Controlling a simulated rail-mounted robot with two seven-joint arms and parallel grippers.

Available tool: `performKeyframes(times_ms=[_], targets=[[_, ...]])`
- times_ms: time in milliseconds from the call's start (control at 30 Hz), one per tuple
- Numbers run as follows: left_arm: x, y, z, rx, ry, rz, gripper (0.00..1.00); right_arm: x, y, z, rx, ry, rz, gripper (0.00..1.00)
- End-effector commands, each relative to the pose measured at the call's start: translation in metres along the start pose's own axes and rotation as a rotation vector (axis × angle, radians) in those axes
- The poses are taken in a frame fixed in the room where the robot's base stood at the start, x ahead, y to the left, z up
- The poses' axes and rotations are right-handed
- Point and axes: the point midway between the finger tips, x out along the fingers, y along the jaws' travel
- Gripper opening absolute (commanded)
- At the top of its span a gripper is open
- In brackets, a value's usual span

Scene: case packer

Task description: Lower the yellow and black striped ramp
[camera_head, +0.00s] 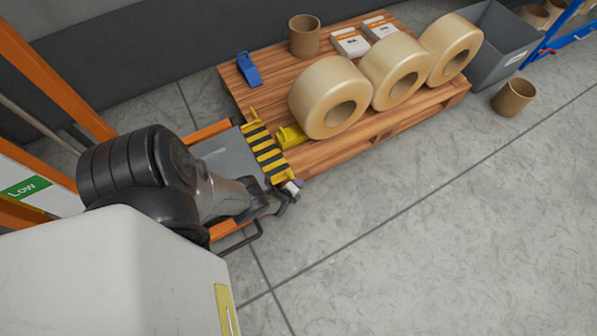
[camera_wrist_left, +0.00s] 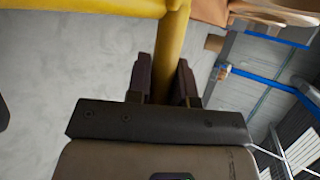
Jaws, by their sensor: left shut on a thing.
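The yellow and black striped ramp (camera_head: 265,152) is at the end of a grey platform with orange sides, beside the wooden pallet. I cannot tell its exact tilt. My left gripper (camera_head: 291,188) is at the near end of the ramp. In the left wrist view, its two dark fingers (camera_wrist_left: 164,68) are shut around a yellow bar (camera_wrist_left: 174,45), which meets a wider yellow edge (camera_wrist_left: 85,8) at the top. My arm covers part of the platform. My right gripper is not in view.
The pallet (camera_head: 425,113) holds three large tape rolls (camera_head: 312,91), a cardboard tube (camera_head: 304,31), a blue tool (camera_head: 248,69), white packs (camera_head: 350,42) and a yellow item (camera_head: 291,137). A grey bin (camera_head: 497,45) and another tube (camera_head: 513,96) stand right. The near floor is clear.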

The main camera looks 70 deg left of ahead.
Motion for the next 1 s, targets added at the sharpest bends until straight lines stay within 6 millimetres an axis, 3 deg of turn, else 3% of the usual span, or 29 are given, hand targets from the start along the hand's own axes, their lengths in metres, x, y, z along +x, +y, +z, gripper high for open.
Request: performKeyframes(times_ms=[367, 400, 633, 1000], targets=[[-0.0017, 0.0034, 0.0004, 0.001, 0.000, 0.006, 0.00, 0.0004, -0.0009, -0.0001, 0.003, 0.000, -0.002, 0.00], [-0.0018, 0.0034, 0.0004, 0.001, 0.000, 0.006, 0.24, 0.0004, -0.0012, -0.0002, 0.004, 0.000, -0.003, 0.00], [-0.0010, 0.0020, 0.0002, 0.000, 0.000, 0.003, 0.46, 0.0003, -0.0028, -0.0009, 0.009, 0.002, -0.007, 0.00], [-0.0092, -0.0008, 0.0006, 0.000, 0.000, 0.003, 0.46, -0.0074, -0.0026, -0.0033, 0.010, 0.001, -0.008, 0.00]])
